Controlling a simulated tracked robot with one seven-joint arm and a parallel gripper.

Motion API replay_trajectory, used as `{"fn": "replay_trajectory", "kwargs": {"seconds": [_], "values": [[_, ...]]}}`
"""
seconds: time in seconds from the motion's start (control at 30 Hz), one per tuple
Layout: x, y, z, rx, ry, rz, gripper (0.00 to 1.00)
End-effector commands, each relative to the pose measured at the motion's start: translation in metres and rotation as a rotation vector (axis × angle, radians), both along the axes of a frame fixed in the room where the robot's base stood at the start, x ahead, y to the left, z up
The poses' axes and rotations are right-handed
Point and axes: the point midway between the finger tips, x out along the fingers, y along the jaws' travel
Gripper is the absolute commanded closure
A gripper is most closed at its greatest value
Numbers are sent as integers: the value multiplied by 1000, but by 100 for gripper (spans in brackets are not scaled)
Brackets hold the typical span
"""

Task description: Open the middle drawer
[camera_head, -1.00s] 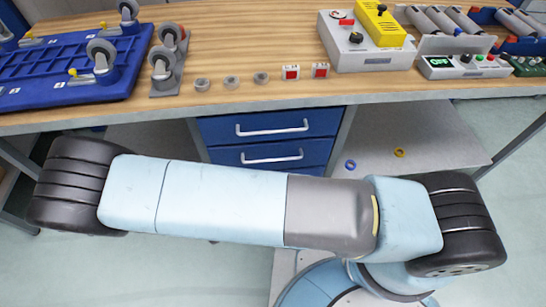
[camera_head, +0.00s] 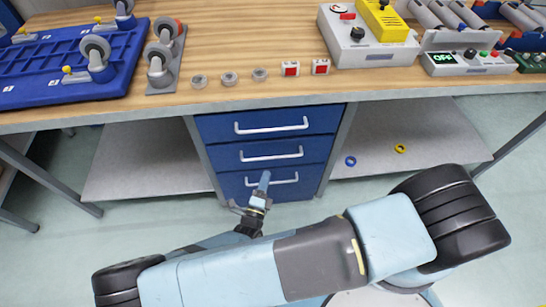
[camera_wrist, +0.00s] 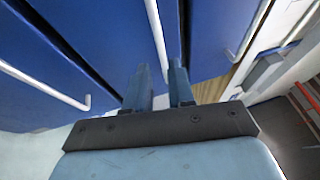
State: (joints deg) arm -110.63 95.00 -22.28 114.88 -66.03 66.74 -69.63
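The blue drawer unit hangs under the bench. Its middle drawer (camera_head: 230,158) is closed, with a white bar handle (camera_head: 285,155). In the wrist view that handle (camera_wrist: 156,42) lies ahead, in line with the gap between my fingers. My gripper (camera_head: 265,176) is below the middle handle in the head view, in front of the unit. In the wrist view my gripper (camera_wrist: 160,78) has its two fingers apart with nothing seen held between them. I cannot tell whether the fingertips reach the handle.
The top drawer (camera_head: 220,125) and bottom drawer (camera_head: 232,186) are closed, with similar handles. The wooden worktop (camera_head: 240,55) above carries casters, rings and control boxes. A low shelf on the right holds a blue ring (camera_head: 350,161) and a yellow ring (camera_head: 400,148).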

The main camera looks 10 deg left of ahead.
Motion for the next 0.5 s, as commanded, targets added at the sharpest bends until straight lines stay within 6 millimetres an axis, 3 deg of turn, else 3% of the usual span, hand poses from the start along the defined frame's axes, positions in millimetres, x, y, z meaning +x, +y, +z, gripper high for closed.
{"fn": "replay_trajectory", "kwargs": {"seconds": [0.3,0.5], "values": [[54,-9,10,-1,-1,0,77],[77,-12,14,-1,0,1,77]]}}
